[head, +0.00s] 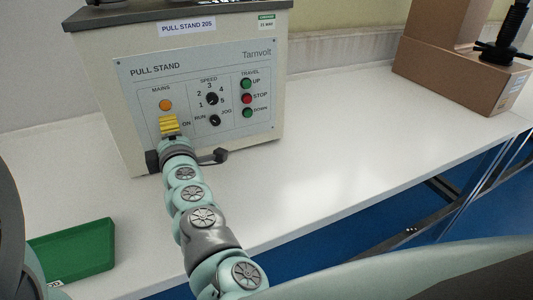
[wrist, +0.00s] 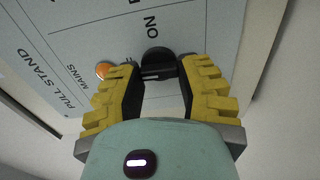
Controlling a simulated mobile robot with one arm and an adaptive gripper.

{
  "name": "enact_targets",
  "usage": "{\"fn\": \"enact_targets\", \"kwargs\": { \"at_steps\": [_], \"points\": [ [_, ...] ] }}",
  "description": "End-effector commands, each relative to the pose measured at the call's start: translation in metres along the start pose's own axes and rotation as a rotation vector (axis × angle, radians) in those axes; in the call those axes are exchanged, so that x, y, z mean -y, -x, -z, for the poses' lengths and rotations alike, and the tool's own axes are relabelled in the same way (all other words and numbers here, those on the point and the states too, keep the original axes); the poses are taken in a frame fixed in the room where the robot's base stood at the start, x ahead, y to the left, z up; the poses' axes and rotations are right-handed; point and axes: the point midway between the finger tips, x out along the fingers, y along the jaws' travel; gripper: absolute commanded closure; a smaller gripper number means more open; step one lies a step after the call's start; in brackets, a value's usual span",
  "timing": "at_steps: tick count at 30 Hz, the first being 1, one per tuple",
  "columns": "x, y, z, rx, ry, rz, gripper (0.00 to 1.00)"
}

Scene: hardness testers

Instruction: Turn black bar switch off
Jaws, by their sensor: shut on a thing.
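The black bar switch (wrist: 157,58) is on the grey panel of the pull stand, below the orange MAINS lamp (head: 166,105) and beside the word ON. In the wrist view it shows as a dark round knob with a bar between my fingertips. My gripper (head: 169,124) has yellow ribbed fingers and reaches up to the panel from the front. In the wrist view my gripper (wrist: 160,72) is shut on the switch, one fingertip at each side. In the head view my fingers hide the switch. The bar's exact angle is hard to tell.
The speed knob (head: 212,99), the RUN/JOG knob (head: 215,120) and the STOP button (head: 247,99) are right of the switch. A green tray (head: 75,252) lies at front left. A cardboard box (head: 455,75) stands at the back right. The middle of the white bench (head: 330,145) is clear.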

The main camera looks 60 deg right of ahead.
Motion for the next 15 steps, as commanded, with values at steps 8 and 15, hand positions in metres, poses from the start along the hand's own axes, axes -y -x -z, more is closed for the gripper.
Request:
{"fn": "enact_targets", "kwargs": {
  "at_steps": [8, 15],
  "points": [
    [0.0017, 0.0003, -0.0007, 0.002, 0.039, 0.003, 0.99],
    [0.0016, 0.0003, -0.0003, 0.001, 0.039, 0.003, 0.99]
  ]
}}
